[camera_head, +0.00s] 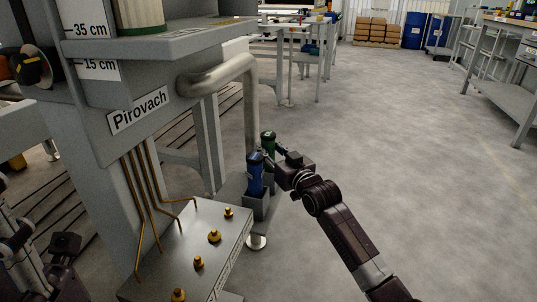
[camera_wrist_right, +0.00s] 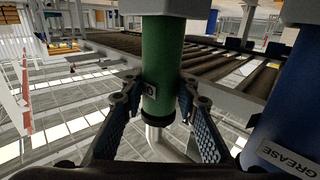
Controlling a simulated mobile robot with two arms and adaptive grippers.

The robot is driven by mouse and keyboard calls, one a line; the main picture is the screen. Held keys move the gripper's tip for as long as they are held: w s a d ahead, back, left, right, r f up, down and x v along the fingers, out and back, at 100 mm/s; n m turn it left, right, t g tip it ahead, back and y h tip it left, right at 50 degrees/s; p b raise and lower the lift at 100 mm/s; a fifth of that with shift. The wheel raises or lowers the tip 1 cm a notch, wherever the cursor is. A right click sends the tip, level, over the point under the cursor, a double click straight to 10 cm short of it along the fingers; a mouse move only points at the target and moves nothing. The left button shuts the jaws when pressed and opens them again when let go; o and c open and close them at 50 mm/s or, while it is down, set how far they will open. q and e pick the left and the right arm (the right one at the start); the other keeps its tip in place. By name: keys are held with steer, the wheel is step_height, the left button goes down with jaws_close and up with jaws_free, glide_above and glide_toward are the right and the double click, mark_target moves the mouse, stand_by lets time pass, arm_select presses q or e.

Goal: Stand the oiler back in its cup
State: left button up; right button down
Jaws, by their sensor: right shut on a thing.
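The green oiler (camera_head: 268,140) stands about upright just behind the blue grease bottle, its lower part hidden in the head view. My right gripper (camera_head: 262,152) is shut on the oiler. In the right wrist view, its fingers (camera_wrist_right: 155,115) flank the green body (camera_wrist_right: 163,62). There, the oiler's end meets a grey block (camera_wrist_right: 178,6) at the top of the picture, seemingly its cup; I cannot tell how deep it sits. My left gripper (camera_head: 65,246) shows dark at the lower left; its jaw state is unclear.
The blue bottle (camera_head: 255,178), labelled GREASE in the wrist view, stands in a grey cup (camera_head: 257,206) close to the oiler. A grey block with brass fittings (camera_head: 214,237) is in front. A bent pipe (camera_head: 222,75) rises nearby.

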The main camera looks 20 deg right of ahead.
stand_by(0.3)
steer(key=shift+f, duration=0.2)
steer(key=c, duration=1.5)
jaws_free()
